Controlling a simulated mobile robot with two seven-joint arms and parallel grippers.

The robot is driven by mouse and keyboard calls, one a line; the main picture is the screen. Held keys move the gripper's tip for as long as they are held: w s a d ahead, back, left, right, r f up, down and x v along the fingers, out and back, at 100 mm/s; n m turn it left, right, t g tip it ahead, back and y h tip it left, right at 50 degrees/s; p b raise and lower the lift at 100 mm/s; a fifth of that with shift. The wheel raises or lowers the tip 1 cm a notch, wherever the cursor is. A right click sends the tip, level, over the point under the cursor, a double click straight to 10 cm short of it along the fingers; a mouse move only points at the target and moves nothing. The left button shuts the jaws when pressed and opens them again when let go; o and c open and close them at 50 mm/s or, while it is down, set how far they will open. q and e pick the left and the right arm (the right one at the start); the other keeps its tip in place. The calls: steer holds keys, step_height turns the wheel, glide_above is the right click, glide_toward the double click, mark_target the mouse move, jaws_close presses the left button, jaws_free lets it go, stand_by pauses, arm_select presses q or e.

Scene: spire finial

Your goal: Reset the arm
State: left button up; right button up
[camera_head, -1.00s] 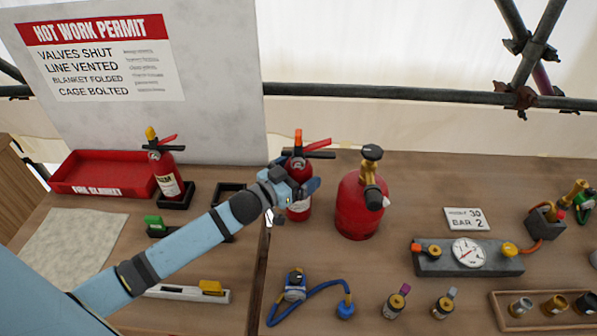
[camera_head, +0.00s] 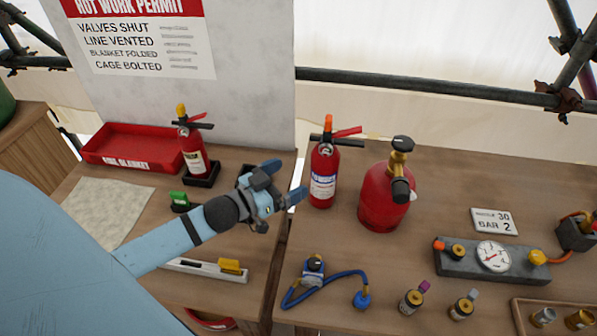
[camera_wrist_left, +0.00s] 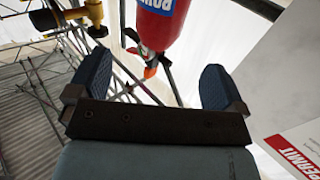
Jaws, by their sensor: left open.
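My left gripper (camera_head: 283,184) is open and empty above the gap between the two benches. Its two blue fingers also show apart in the left wrist view (camera_wrist_left: 158,88). A red fire extinguisher with an orange top (camera_head: 323,180) stands upright just right of the fingertips, apart from them in the head view. It also shows in the left wrist view (camera_wrist_left: 160,25), beyond the fingers. My right gripper is in neither view.
A red gas cylinder (camera_head: 380,205) stands right of the extinguisher. Another extinguisher (camera_head: 193,153) stands in a black holder at left, beside the red tray (camera_head: 100,146). A blue hose (camera_head: 335,276), a gauge block (camera_head: 480,262) and small fittings lie in front. The permit board (camera_head: 250,100) rises behind.

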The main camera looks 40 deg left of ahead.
arm_select(q)
steer(key=shift+s, duration=0.2)
stand_by(0.5)
steer(key=s+d+f+n+g+y, duration=0.1)
steer(key=s+d+f+g+y, duration=0.2)
steer(key=s+g, duration=0.55)
steer(key=s+d+f+n+g+y, duration=0.1)
steer(key=s+d+f+g+y, duration=0.3)
steer(key=s, duration=0.8)
steer(key=w+d+t+h+p, duration=0.1)
steer(key=w+p, duration=0.1)
steer(key=p, duration=0.1)
steer(key=w+d+f+t+h+p, duration=0.1)
steer(key=w+d+t+p, duration=0.1)
steer(key=p, duration=0.1)
steer(key=w+d+f+m+t+h+p, duration=0.1)
steer(key=w+t+p, duration=0.1)
steer(key=p, duration=0.1)
steer(key=shift+d+f+h+p, duration=0.2)
steer(key=shift+h+p, duration=0.1)
steer(key=shift+h, duration=0.1)
steer(key=shift+d+t+p, duration=0.3)
steer(key=shift+t+p, duration=0.05)
steer(key=shift+d+f+t, duration=0.2)
steer(key=shift+t, duration=0.1)
